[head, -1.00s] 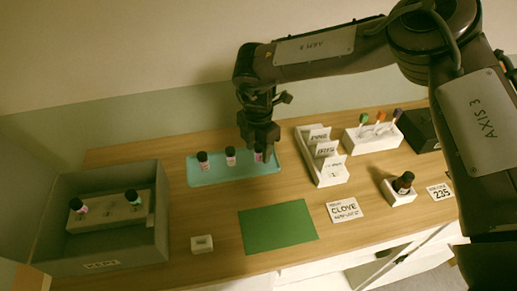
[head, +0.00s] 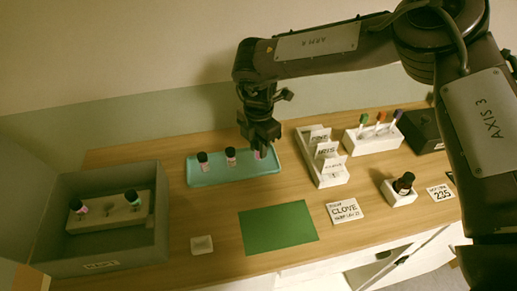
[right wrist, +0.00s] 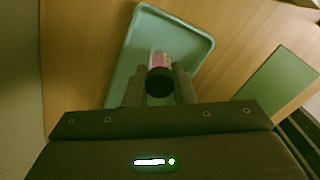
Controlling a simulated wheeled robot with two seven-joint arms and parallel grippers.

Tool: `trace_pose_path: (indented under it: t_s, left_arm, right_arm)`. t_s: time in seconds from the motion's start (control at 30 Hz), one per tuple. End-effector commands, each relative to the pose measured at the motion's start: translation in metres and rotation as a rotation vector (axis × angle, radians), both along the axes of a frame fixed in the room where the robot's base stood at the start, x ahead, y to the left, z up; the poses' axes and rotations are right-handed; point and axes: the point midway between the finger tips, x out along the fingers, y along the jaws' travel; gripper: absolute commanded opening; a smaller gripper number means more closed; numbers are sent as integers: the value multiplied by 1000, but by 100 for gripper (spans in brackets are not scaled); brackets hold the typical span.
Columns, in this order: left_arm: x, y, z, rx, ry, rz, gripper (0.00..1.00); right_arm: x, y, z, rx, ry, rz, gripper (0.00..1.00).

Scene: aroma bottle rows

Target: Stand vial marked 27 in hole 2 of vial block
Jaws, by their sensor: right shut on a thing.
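My right gripper (head: 260,147) is shut on a dark-capped vial with a pink label (head: 258,155), over the right part of the teal tray (head: 240,178). In the right wrist view the vial (right wrist: 160,60) sits between the two fingers (right wrist: 160,88); its number cannot be read. The pale vial block (head: 112,220) stands inside the grey box at the left. A pink-labelled vial (head: 78,207) stands at its left end and another vial (head: 132,198) near its right end. The spot between them looks free; hole numbers are not legible. My left gripper is not in view.
Two more vials (head: 203,160) (head: 231,156) stand in the tray. The grey box (head: 163,215) has raised walls. A green mat (head: 278,225), a small white block (head: 201,244), a card holder (head: 333,175) and a dark bottle in a stand (head: 403,184) are on the table.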

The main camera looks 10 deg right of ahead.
Motion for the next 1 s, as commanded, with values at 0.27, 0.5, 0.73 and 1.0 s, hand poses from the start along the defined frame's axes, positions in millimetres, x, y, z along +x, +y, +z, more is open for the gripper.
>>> trace_pose_path:
  t_s: [0.27, 0.5, 0.73, 1.0]
  left_arm:
    - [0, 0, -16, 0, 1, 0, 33]
    - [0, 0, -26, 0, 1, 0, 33]
    - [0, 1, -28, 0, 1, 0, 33]
    - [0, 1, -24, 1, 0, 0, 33]
  right_arm:
    - [1, 0, 51, 3, -7, -1, 0]
    - [1, 1, 117, 0, -6, -1, 0]
    - [0, 1, 164, 1, -3, -1, 0]
    - [0, -1, 188, 0, 0, -30, 0]
